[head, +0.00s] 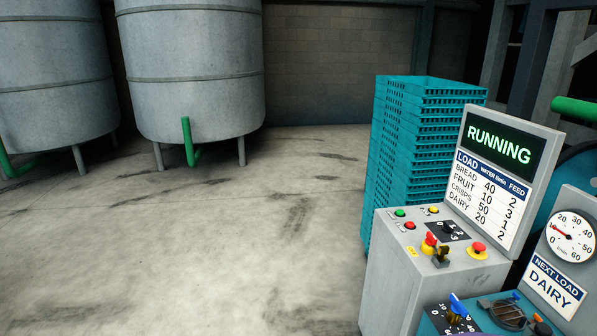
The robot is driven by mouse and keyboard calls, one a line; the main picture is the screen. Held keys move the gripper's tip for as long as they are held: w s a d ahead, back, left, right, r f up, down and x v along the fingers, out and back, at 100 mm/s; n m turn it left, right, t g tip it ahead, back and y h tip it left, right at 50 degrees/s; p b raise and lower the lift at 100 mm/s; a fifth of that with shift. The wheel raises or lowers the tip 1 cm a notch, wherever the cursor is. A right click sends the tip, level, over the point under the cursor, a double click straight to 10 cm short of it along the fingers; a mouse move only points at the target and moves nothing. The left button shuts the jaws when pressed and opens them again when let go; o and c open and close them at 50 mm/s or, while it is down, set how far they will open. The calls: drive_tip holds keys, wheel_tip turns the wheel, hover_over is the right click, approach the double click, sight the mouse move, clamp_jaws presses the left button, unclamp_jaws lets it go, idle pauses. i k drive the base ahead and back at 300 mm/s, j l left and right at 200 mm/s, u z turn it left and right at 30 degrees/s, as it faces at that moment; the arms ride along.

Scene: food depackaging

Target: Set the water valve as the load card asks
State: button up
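The load card (490,200) on the upright panel lists water l/min and feed: bread 40 and 2, fruit 10 and 3, crisps 50 and 1, dairy 20 and 2. A "NEXT LOAD" sign (554,285) at the right reads DAIRY. Above it, a round l/min gauge (570,238) runs from 0 to 60; its red needle points up-left, at about 10. The water valve seems to be the blue handle (458,306) over a dark numbered plate at the bottom edge. The plate is partly cut off and I cannot read its setting. My gripper is not in view.
Teal crates (413,150) are stacked behind. Grey tanks (195,70) stand back left. The concrete floor (230,240) is clear.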

sight(457, 307)
drive_tip(key=z, duration=0.95)
